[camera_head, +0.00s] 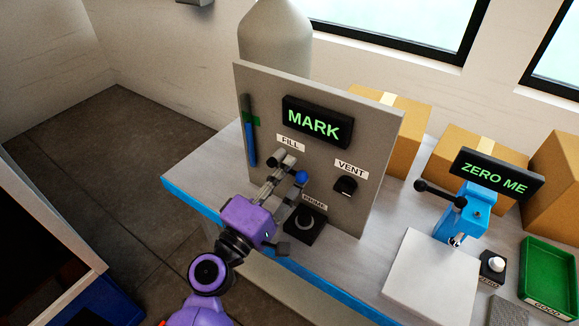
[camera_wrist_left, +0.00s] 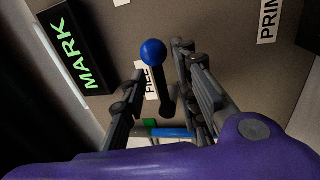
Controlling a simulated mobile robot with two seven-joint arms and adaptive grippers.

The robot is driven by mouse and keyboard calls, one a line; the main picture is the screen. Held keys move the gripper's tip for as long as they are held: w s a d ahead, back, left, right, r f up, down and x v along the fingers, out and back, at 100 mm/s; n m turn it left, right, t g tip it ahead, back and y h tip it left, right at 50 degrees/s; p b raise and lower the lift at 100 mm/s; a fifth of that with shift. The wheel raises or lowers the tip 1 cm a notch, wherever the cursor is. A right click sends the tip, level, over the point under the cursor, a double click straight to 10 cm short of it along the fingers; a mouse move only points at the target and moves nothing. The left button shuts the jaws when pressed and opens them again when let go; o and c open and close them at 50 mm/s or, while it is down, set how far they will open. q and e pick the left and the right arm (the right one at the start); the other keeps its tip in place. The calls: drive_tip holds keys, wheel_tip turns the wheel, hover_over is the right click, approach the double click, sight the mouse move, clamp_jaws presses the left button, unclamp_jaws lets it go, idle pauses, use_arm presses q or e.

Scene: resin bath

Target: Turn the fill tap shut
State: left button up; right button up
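The fill tap is a dark lever with a blue ball knob (camera_head: 301,176) on the grey panel (camera_head: 375,125), below the FILL label (camera_head: 290,143). In the left wrist view the blue ball (camera_wrist_left: 153,52) and its dark lever (camera_wrist_left: 166,98) lie between the fingers. My left gripper (camera_head: 287,172) is in front of the panel, open, with its fingers on either side of the lever. In the left wrist view a gap shows between the lever and the left finger; contact on the right side is unclear. My right gripper is not in view.
The upright gauge (camera_head: 250,130) shows blue with a green band near its top. A display reads MARK (camera_head: 318,122). The vent knob (camera_head: 346,187) and prime button (camera_head: 304,223) are close by. A blue press (camera_head: 470,213), a white plate (camera_head: 430,275) and a green tray (camera_head: 529,282) stand right.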

use_arm(q)
drive_tip(key=shift+w+d+r, duration=0.1)
drive_tip(key=shift+w+d, duration=0.2)
drive_tip(key=shift+w, duration=0.1)
drive_tip(key=c, duration=0.6)
clamp_jaws()
drive_tip(key=shift+r, duration=0.15)
drive_tip(key=shift+f+m+b, duration=0.25)
drive_tip(key=shift+m+b, duration=0.2)
drive_tip(key=shift+m, duration=0.15)
drive_tip(key=shift+f, duration=0.2)
